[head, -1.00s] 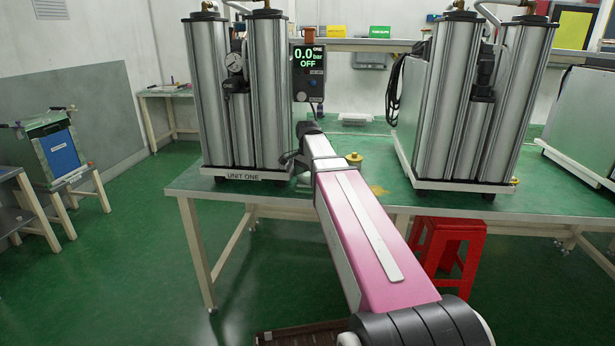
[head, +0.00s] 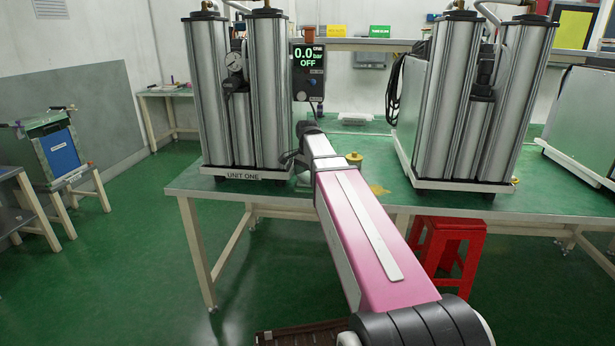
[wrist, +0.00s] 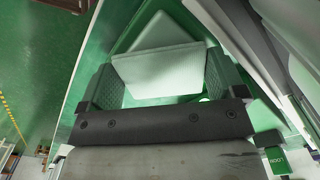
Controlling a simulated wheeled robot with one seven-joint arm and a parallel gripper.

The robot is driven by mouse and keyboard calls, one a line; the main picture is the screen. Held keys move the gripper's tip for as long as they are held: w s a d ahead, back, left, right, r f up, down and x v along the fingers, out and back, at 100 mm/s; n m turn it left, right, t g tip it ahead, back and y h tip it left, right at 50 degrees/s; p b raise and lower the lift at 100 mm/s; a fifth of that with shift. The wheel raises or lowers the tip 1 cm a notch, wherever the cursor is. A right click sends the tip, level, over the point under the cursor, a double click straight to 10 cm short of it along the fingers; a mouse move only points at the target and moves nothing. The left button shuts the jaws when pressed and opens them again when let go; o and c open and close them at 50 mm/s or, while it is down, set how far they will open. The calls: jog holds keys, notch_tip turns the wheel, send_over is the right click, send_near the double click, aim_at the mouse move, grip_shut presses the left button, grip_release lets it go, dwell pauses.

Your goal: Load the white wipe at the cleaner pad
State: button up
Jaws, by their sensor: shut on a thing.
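My gripper (wrist: 160,77) is shut on a white wipe (wrist: 155,70), a flat pale piece held between the two dark ribbed fingers in the wrist view. Another pale, angular flat surface (wrist: 165,32) shows just beyond the wipe, over the green table; I cannot tell whether it is the cleaner pad or whether the wipe touches it. In the head view my pink and white arm reaches over the table beside the unit labelled UNIT ONE (head: 243,177), and hides most of the gripper and the wipe.
Tall grey metal columns (head: 268,90) stand at the left of the green table (head: 375,205), with a second column unit (head: 450,100) at the right. A display (head: 308,70) reads 0.0 bar OFF. A small brass-coloured piece (head: 354,160) sits beside my arm. A red stool (head: 447,245) stands below.

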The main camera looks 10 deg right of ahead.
aim_at(307, 177)
jog(key=shift+r, duration=3.5)
jog(key=s+f+n, duration=0.6)
jog(key=s+n, duration=0.4)
jog(key=n, duration=0.1)
jog(key=shift+s+d+n, duration=0.25)
jog(key=shift+d+n, duration=0.15)
